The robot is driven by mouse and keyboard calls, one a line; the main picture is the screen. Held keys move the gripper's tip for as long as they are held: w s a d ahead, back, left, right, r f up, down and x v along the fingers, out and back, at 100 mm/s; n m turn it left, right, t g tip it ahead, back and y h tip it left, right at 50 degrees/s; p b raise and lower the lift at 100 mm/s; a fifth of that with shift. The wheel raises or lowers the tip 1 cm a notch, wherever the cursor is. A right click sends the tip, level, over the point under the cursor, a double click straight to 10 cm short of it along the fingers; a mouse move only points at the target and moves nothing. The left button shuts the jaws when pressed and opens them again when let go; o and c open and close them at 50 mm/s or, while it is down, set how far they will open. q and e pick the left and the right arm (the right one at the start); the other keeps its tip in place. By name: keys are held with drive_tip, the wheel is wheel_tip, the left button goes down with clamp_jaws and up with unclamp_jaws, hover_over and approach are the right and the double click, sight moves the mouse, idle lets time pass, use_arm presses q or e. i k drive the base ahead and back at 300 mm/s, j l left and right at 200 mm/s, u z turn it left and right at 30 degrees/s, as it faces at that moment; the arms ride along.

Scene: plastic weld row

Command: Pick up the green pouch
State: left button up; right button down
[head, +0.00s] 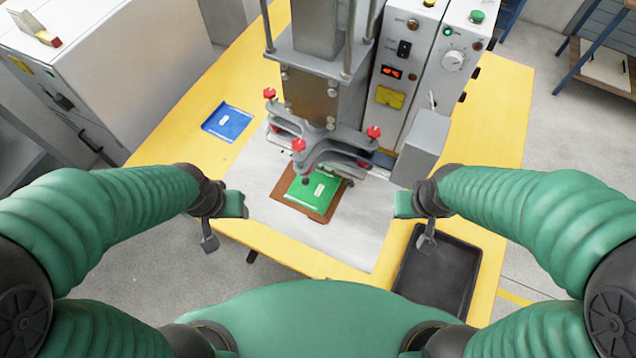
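The green pouch (313,191) lies flat on a brown plate (287,193) under the press head, in the middle of the head view. It carries a small white label. Part of the press clamp overhangs its far edge. My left gripper (227,226) is open and empty, to the left of the pouch and apart from it. My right gripper (412,226) is open and empty, to the right of the pouch, near the black tray.
The press (318,100) with red knobs stands just behind the pouch, with a control box (425,70) to its right. A blue pouch (228,122) lies at the left on the yellow table (498,125). An empty black tray (437,275) sits at the front right.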

sight(317, 196)
drive_tip(key=i+j+z, duration=0.1)
drive_tip(key=j+z, duration=0.15)
drive_tip(key=j, duration=0.5)
drive_tip(key=j+z, duration=0.25)
drive_tip(key=j, duration=0.5)
drive_tip(key=j+z, duration=0.25)
drive_tip(key=j, duration=0.5)
drive_tip(key=k+j+z, duration=0.25)
drive_tip(key=j, duration=0.5)
drive_tip(key=i+j, duration=0.05)
drive_tip(key=i, duration=0.05)
